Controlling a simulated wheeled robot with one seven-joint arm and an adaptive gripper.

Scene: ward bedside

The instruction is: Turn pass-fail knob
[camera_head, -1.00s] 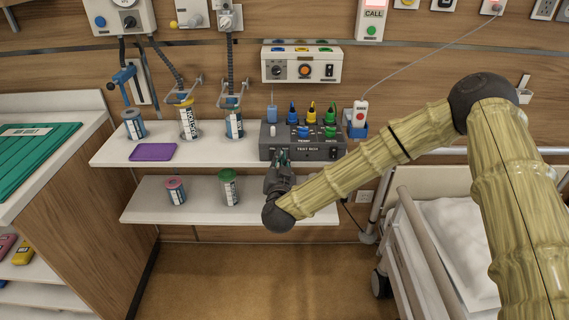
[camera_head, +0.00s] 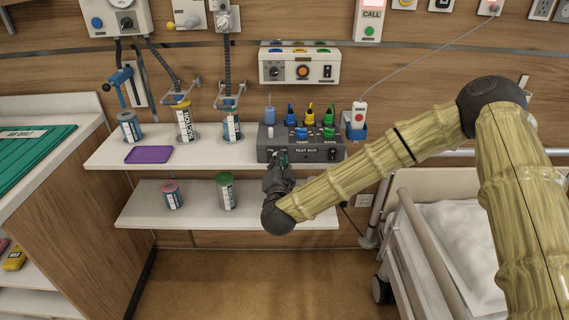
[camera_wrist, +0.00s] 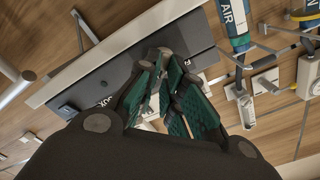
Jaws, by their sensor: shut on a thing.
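The dark grey test box (camera_head: 312,153) stands on the upper white shelf in the head view, with blue, yellow and green parts on top. Its dark front also shows in the wrist view (camera_wrist: 98,82). My gripper (camera_head: 279,160) is at the left part of the box's front face. In the wrist view the green-padded fingers of my gripper (camera_wrist: 160,75) are close together against the box front. They are shut on a small part there. The pass-fail knob itself is hidden by the fingers, so I cannot tell its angle.
A purple tray (camera_head: 148,155) lies on the upper shelf (camera_head: 195,157), left of the box. A red-lidded jar (camera_head: 173,195) and a green-lidded jar (camera_head: 226,191) stand on the lower shelf. A bed rail (camera_head: 420,225) is at right.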

